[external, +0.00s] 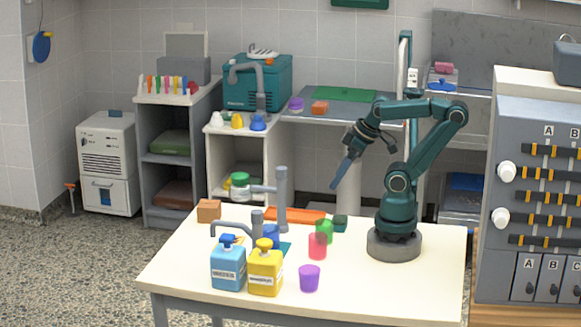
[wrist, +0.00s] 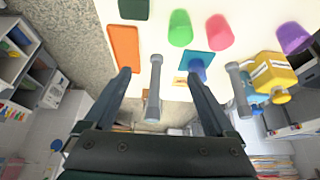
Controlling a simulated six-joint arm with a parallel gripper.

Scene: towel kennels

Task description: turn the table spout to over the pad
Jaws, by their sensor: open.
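Two grey pipe fixtures stand on the table. The taller post (external: 283,205) has a side arm pointing left; the lower spout (external: 236,225) also points left and bends down at its end. I cannot tell for certain which is the table spout. In the wrist view the taller one (wrist: 154,90) shows between my fingers and the lower one (wrist: 239,92) right of them. A blue-teal pad (wrist: 207,72) lies between them with a blue cup (wrist: 196,66) on it. My gripper (external: 338,182) is open and empty, above the table right of the posts.
Blue (external: 228,267) and yellow (external: 265,272) pump bottles stand at the front, partly hiding the lower spout. Green (external: 325,231), red (external: 317,246) and purple (external: 309,278) cups stand to the right. An orange mat (external: 297,215) lies behind. The front right tabletop is clear.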

